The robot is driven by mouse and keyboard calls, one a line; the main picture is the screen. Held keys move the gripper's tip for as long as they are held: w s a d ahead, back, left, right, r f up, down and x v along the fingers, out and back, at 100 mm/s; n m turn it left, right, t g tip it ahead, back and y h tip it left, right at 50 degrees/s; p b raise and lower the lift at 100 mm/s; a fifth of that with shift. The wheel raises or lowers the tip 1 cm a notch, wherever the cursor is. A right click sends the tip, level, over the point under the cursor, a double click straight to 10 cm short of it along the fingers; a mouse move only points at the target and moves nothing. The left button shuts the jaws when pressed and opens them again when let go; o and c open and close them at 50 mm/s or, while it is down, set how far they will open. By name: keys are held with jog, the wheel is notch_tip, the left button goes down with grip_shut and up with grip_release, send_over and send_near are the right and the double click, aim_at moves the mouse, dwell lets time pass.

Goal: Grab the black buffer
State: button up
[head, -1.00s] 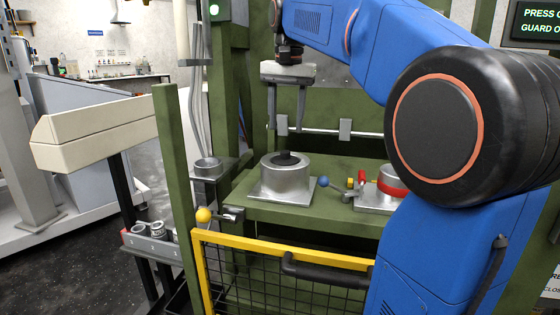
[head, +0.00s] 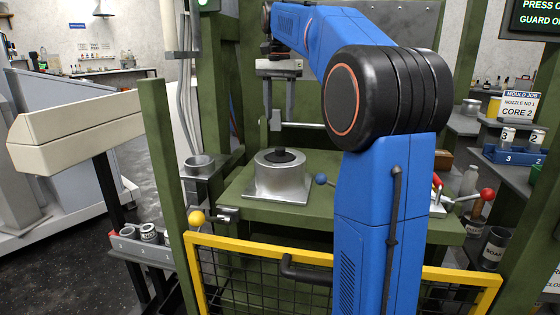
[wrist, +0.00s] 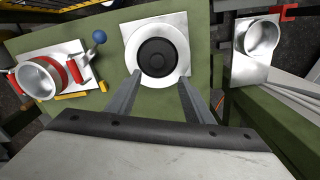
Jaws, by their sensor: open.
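The black buffer (head: 280,156) is a dark round disc with a small raised centre. In the wrist view the black buffer (wrist: 157,58) shows from above, centred on the drum's top. My gripper (head: 277,120) is open and empty, its fingers pointing down, behind and above the drum in the head view. In the wrist view my gripper (wrist: 160,78) has its two fingertips apart, below the buffer in the picture. No contact with the buffer shows.
A ball-ended lever (wrist: 98,38) stands beside the drum, near a red-banded metal cup (wrist: 42,78). Another metal cup (head: 199,163) is at the bench's left. A yellow-railed mesh guard (head: 258,249) crosses the front. A blue tray (head: 513,154) of numbered cylinders is at right.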

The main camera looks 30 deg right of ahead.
send_over(280, 148)
jog(key=f, duration=0.3)
jog(key=w+f, duration=0.1)
jog(key=f, duration=0.1)
jog(key=shift+d+f, duration=0.1)
jog(key=shift+f, duration=0.05)
jog(key=shift+s+f, duration=0.25)
jog(key=shift+f, duration=1.05)
jog(key=shift+s+f, duration=0.2)
jog(key=shift+f, duration=1.1)
grip_shut()
